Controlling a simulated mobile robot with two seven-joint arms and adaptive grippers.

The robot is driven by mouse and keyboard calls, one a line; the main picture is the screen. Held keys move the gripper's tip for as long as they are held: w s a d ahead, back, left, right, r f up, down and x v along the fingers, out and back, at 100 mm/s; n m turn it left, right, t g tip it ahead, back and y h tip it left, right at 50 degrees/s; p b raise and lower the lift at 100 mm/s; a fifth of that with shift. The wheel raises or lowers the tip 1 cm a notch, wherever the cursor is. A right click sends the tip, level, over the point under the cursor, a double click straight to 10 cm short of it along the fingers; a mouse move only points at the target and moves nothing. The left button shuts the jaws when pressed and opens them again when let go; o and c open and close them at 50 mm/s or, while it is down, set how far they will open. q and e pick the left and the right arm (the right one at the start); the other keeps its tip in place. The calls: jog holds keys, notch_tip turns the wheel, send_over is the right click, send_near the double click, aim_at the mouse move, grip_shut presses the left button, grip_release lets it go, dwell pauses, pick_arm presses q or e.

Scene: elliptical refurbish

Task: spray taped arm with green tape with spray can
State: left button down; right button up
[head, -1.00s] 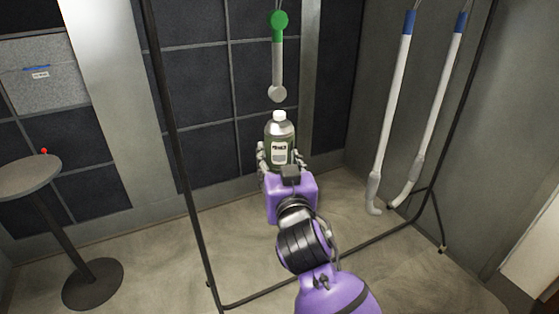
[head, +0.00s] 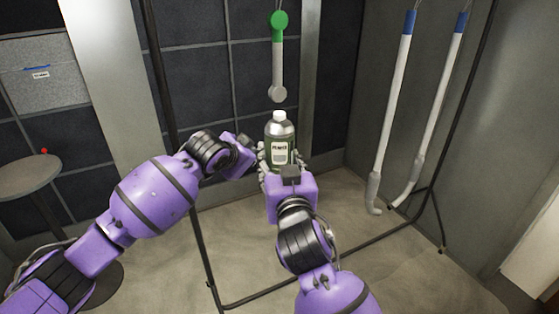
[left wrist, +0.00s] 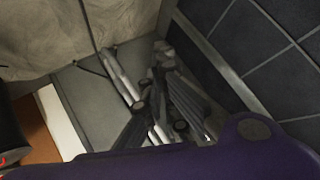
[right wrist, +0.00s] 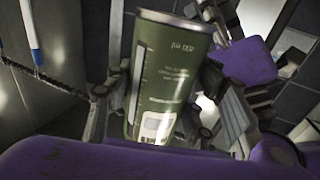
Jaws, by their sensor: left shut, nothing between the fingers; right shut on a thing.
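The arm with green tape (head: 278,58) hangs upright at the back centre, green at its top and pale grey below. The spray can (head: 280,135), green with a white cap and a pale label, stands upright in my right gripper (head: 278,160), just below the arm's lower end in the head view. The right wrist view shows the can (right wrist: 165,75) between the fingers, which are shut on it. My left gripper (head: 253,146) is shut and empty, close to the can's left side; whether it touches the can I cannot tell. Its fingers fill the middle of the left wrist view (left wrist: 165,95).
Two white arms with blue tape (head: 393,110) (head: 437,110) hang at the right. A dark frame (head: 180,150) stands around the hanging arms. A small round table (head: 30,178) with a red item stands at the left. A grey box (head: 42,88) is on the back wall.

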pick_arm(q)
notch_tip(320, 180, up, 8)
jog(key=d+g, duration=0.2)
jog(key=d, duration=0.1)
notch_tip(320, 180, up, 23)
jog(key=m+g+h, duration=0.2)
jog(key=m+g, duration=0.1)
jog(key=g, duration=0.3)
send_over(283, 112)
jog(key=a, duration=0.1)
jog(key=shift+s+a+f, duration=0.1)
jog(key=shift+s+f, duration=0.05)
jog(key=shift+f, duration=1.4)
jog(key=shift+s+f, duration=0.1)
jog(key=shift+f, duration=1.4)
jog(key=shift+f, duration=1.05)
